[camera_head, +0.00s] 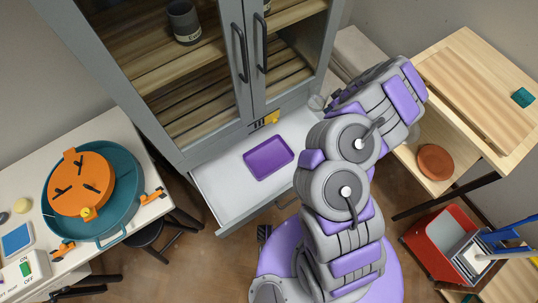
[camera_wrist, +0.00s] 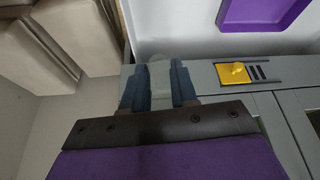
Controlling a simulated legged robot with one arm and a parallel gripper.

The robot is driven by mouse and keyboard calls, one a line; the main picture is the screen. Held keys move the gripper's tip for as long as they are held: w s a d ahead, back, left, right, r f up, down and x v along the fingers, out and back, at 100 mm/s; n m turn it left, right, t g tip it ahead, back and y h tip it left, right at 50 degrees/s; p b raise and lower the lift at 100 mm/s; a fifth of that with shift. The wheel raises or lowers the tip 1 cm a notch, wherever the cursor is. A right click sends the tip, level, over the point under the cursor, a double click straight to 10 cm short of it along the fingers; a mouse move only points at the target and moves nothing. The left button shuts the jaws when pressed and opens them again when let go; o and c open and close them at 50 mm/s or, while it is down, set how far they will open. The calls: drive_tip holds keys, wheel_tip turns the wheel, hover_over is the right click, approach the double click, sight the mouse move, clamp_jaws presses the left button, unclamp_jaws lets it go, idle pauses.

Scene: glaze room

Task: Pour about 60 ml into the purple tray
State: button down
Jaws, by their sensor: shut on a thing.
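The purple tray (camera_head: 268,158) lies in a pulled-out white drawer (camera_head: 226,196) below the cabinet; no contents show in it. Its edge also shows at the top right of the wrist view (camera_wrist: 262,26). My gripper (camera_wrist: 157,84) is shut on a pale, translucent grey thing (camera_wrist: 160,72) between its dark blue fingers, to the left of the tray in that view. What it is and whether it holds liquid I cannot tell. In the head view my arm hides most of the gripper, right of the drawer; a pale rounded thing (camera_head: 317,102) shows beside the arm.
The grey cabinet (camera_head: 199,152) has handled doors and a yellow latch (camera_head: 271,118) above the drawer. A dark labelled cup (camera_head: 184,22) stands inside. A teal basin with an orange disc (camera_head: 80,183) is on the left table. A wooden table (camera_head: 470,75) and a red bin (camera_head: 425,243) are right.

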drive_tip(key=shift+w+d+f+n+g, duration=0.1)
drive_tip(key=shift+w+f+n+g, duration=0.05)
drive_tip(key=shift+f+n, duration=0.35)
drive_tip(key=shift+w+d+f+n+g, duration=0.15)
drive_tip(key=shift+f+n, duration=0.15)
drive_tip(key=shift+f, duration=0.3)
drive_tip(key=a+f+n+g, duration=0.5)
drive_tip(key=a+f+n, duration=0.1)
drive_tip(key=f+n, duration=0.6)
drive_tip(key=shift+w+a+n+y, duration=0.15)
drive_tip(key=shift+w+n+y, duration=0.2)
drive_tip(key=shift+n, duration=0.95)
drive_tip(key=shift+r, duration=0.1)
